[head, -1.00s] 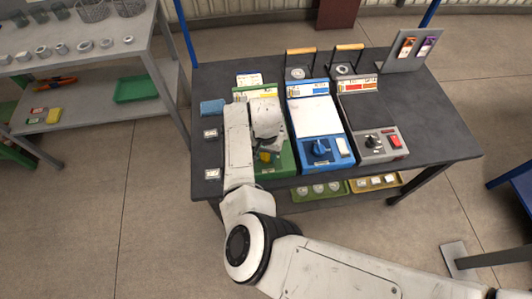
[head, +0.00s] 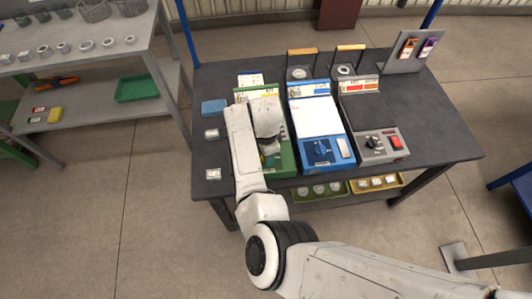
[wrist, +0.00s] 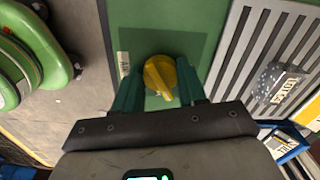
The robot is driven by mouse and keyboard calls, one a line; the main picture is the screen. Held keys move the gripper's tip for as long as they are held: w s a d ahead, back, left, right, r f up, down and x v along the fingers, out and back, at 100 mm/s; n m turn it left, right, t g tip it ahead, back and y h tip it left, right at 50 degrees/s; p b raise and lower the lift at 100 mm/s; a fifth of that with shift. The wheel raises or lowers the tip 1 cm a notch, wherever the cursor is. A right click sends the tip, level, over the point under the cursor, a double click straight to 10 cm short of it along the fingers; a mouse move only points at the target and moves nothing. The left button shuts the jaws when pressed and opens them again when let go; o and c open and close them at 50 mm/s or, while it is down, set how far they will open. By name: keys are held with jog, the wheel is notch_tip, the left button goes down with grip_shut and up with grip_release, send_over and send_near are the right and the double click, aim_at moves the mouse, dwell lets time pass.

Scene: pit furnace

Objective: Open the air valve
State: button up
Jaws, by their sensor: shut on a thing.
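The yellow knob (wrist: 160,78) sits on a green panel in the wrist view, with its pointer toward the bottom of the picture and slightly right. My gripper (wrist: 158,88) has its teal fingers on either side of the knob and is shut on it. In the head view the green unit (head: 286,160) stands at the left of a row of three units on the dark table. My arm covers much of that unit, and the knob is mostly hidden there.
The blue unit (head: 318,118) with a blue knob and the grey unit (head: 374,146) with a red switch stand to the right on the dark table (head: 430,130). A blue block (head: 213,107) lies left. A grey shelf (head: 95,58) holds small parts.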

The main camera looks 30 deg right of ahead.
jog(key=m, duration=0.5)
jog(key=shift+m, duration=0.3)
dwell(0.4)
jog(key=o, duration=1.1)
jog(key=shift+c, duration=0.2)
jog(key=shift+w, duration=0.1)
notch_tip(320, 180, up, 11)
jog(key=shift+b, duration=0.4)
jog(key=shift+d+f, duration=0.1)
jog(key=shift+f, duration=0.05)
